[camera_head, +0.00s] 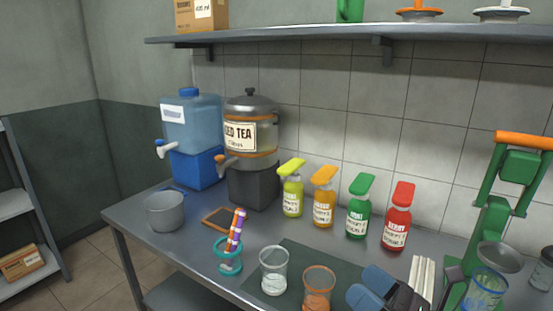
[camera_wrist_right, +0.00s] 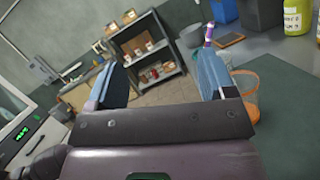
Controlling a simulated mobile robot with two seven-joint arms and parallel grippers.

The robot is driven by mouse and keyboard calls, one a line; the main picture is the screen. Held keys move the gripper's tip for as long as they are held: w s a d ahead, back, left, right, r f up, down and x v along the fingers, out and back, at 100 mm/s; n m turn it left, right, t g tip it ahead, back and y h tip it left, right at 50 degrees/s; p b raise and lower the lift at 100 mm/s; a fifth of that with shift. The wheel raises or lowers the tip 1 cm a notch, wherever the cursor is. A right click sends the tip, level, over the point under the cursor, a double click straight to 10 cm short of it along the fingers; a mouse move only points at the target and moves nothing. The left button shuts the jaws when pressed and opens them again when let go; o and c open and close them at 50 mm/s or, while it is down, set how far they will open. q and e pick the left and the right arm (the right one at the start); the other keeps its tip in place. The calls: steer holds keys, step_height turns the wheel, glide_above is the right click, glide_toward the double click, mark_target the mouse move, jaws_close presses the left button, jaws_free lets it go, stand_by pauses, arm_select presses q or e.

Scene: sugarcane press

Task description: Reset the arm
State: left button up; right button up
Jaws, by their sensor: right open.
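My right gripper (camera_head: 374,286) shows at the lower edge of the head view, over the front of the counter. Its two blue fingers stand apart with nothing between them, as the right wrist view also shows (camera_wrist_right: 158,75). The green press (camera_head: 492,215) with an orange handle stands to its right. A clear cup (camera_head: 274,272) and an orange-rimmed cup (camera_head: 318,288) stand to its left on a dark mat (camera_head: 297,252). Part of my right arm and the counter's front edge are cut off. My left gripper is not in view.
Four syrup bottles, among them a red one (camera_head: 397,217), line the back. A tea dispenser (camera_head: 250,138), blue water dispenser (camera_head: 192,135), grey pot (camera_head: 165,211) and teal holder with striped straws (camera_head: 229,256) stand left. White sticks (camera_head: 422,275) and a blue cup (camera_head: 486,289) are close right.

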steer(key=s+d+f+m+h, duration=0.3)
steer(key=d+f+m+h, duration=0.5)
steer(key=m, duration=0.7)
steer(key=s+d+f+m+h, duration=0.2)
steer(key=d+f+m+h, duration=0.3)
steer(key=m+h, duration=0.8)
steer(key=s+f+m+g+y, duration=0.2)
steer(key=s+f+m+g, duration=0.4)
steer(key=s, duration=0.4)
steer(key=s+f+m+g+y, duration=0.2)
steer(key=s+f+m+g, duration=0.3)
steer(key=s+m, duration=0.4)
steer(key=w+f+n+t+y, duration=0.1)
steer(key=w+f+n+t, duration=0.1)
steer(key=w+f+t, duration=0.5)
steer(key=shift+w+a+f+t, duration=0.25)
steer(key=shift+w+f+t, duration=0.1)
steer(key=shift+f, duration=0.15)
